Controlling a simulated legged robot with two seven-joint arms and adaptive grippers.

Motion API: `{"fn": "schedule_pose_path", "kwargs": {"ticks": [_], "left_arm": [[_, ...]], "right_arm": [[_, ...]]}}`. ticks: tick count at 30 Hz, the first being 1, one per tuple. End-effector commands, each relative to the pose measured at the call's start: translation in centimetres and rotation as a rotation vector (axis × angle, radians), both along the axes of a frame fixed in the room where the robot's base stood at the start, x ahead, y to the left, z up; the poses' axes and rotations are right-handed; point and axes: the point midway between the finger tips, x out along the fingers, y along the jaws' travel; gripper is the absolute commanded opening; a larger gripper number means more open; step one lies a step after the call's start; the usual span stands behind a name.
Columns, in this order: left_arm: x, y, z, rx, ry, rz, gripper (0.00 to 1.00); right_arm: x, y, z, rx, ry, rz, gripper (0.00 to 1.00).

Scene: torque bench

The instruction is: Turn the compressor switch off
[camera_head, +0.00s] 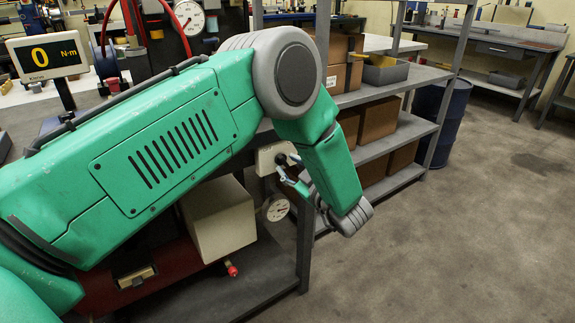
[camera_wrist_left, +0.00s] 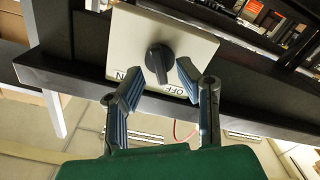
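The compressor switch is a black rotary knob (camera_wrist_left: 158,63) on a pale beige box (camera_wrist_left: 190,45) in the left wrist view. ON and OFF labels show upside down along its near edge, ON at left, OFF lower right. The knob's long ridge runs roughly up and down in the picture; which label it points at is unclear. In the head view the switch box (camera_head: 268,158) is on the frame beyond my left arm. My left gripper (camera_head: 288,172) is at its front, open, its blue-padded fingertips (camera_wrist_left: 158,74) on either side of the knob's lower end. Contact is unclear. My right gripper is out of view.
The red compressor tank (camera_head: 105,292) with a beige housing (camera_head: 218,222) and a dial gauge (camera_head: 277,207) is under the bench. A grey shelf (camera_head: 395,140) with cardboard boxes (camera_head: 378,119) stands behind. The floor (camera_head: 450,235) at right is clear.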

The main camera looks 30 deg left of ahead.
Motion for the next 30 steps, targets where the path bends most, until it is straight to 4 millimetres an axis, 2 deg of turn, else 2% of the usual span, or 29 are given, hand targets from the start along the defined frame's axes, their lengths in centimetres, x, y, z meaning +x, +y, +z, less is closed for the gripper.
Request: {"fn": "schedule_pose_path", "kwargs": {"ticks": [9, 15, 20, 30], "left_arm": [[-2.5, -6.3, -0.2, -0.002, 0.002, -0.004, 0.3], [-3.5, -8.9, -0.2, -0.003, 0.003, -0.003, 0.3], [-3.9, -9.7, -0.3, -0.002, 0.003, -0.002, 0.3], [-3.9, -9.7, -0.3, -0.003, 0.003, -0.001, 0.3]], "right_arm": [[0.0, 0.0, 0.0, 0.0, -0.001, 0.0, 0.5], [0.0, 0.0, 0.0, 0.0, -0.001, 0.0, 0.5], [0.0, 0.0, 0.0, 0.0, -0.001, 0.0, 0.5], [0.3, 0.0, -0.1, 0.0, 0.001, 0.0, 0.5]]}}
